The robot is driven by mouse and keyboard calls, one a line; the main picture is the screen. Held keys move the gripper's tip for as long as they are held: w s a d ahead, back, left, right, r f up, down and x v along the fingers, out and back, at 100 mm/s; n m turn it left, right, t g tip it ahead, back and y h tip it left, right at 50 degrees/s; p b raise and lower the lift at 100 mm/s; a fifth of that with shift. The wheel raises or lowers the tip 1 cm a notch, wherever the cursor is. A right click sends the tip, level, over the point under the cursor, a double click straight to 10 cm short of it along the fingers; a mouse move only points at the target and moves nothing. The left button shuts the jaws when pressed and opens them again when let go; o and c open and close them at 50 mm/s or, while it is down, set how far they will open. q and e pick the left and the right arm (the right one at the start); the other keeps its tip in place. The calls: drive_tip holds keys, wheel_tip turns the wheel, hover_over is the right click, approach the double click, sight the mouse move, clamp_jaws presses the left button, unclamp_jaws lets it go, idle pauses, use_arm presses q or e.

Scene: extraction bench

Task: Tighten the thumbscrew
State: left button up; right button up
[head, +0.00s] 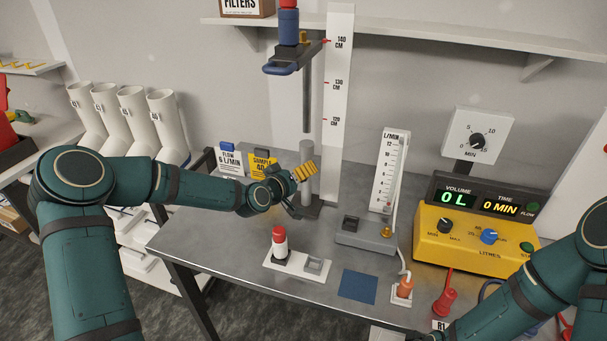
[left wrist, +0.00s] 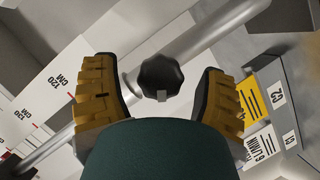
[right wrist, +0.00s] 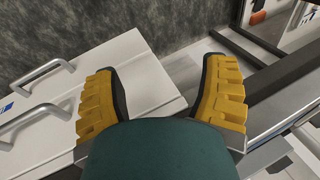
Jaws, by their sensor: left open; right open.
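The thumbscrew (left wrist: 160,77) is a black lobed knob on the side of a grey pole (left wrist: 205,38), seen in the left wrist view. My left gripper (left wrist: 164,85) is open, with one yellow finger on each side of the knob and a visible gap to both. In the head view the left gripper (head: 304,173) is at the stand's pole (head: 307,150), and it hides the knob there. My right gripper (right wrist: 162,85) shows in the right wrist view, open and empty, with a white drawer unit and the floor beyond it.
A height scale (head: 339,90) stands behind the pole. On the bench are a red-capped white bottle (head: 280,243), a flowmeter (head: 390,170), a blue mat (head: 358,286) and a yellow pump (head: 465,248). Label cards (head: 262,165) stand close to my left wrist.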

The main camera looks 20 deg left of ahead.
use_arm(q)
drive_tip(key=shift+x, duration=0.9)
clamp_jaws()
